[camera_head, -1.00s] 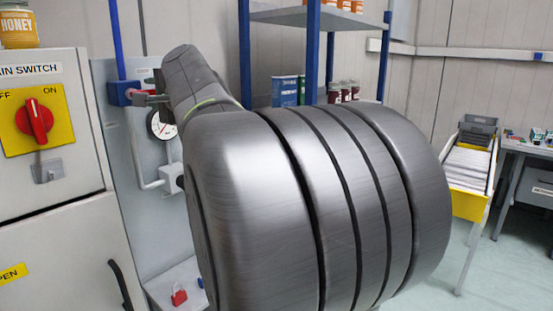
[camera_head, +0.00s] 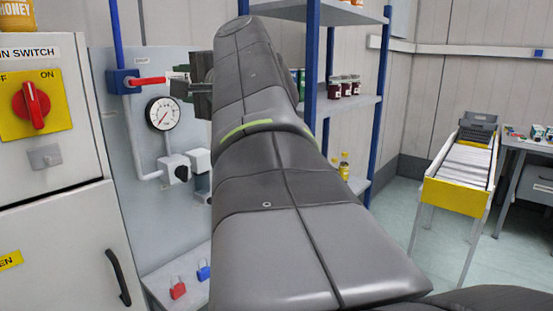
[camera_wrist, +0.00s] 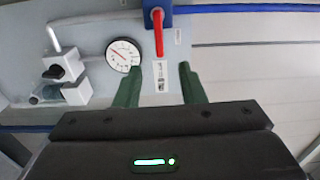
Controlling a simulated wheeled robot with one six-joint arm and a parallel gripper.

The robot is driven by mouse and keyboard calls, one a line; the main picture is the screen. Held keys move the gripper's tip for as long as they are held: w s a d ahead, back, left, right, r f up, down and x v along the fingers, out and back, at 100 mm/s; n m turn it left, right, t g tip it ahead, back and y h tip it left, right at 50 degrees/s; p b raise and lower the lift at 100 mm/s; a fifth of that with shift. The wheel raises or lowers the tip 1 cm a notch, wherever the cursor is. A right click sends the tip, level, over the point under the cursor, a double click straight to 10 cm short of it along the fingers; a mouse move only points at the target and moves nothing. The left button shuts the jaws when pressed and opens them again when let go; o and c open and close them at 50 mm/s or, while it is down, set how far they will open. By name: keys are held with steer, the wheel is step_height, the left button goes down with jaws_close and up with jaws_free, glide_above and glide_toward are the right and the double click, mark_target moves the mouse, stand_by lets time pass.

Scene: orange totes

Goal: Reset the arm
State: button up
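My gripper (camera_head: 188,88) is in front of the grey panel (camera_head: 135,215), just right of the red valve handle (camera_head: 148,80). In the wrist view my gripper (camera_wrist: 160,76) is open, its two dark green fingers apart with nothing between them. The red handle (camera_wrist: 158,32) on the blue valve (camera_wrist: 157,8) lies ahead of the fingertips, apart from them. In the head view the handle points right from the blue valve body (camera_head: 123,82). My grey arm reaches up across the middle of the head view and hides part of the shelf.
A round gauge (camera_head: 162,113) and a grey valve block (camera_head: 176,168) are on the panel. A red padlock (camera_head: 177,290) and a blue padlock (camera_head: 203,272) are at its foot. The white cabinet (camera_head: 70,235) stands left, blue-post shelving (camera_head: 310,60) behind, and a yellow-ended conveyor (camera_head: 452,195) right.

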mark_target(151, 83)
steer(key=p+x, duration=0.2)
steer(key=x, duration=1.2)
steer(key=shift+p, duration=0.3)
steer(key=shift+f+m+p, duration=0.1)
steer(key=shift+m+p, duration=0.4)
steer(key=shift+s+d+f+m+p, duration=0.2)
steer(key=shift+m+p, duration=0.2)
steer(key=shift+m, duration=0.4)
steer(key=shift+a+f+m, duration=0.1)
steer(key=shift+f+m, duration=0.2)
steer(key=shift+m, duration=0.1)
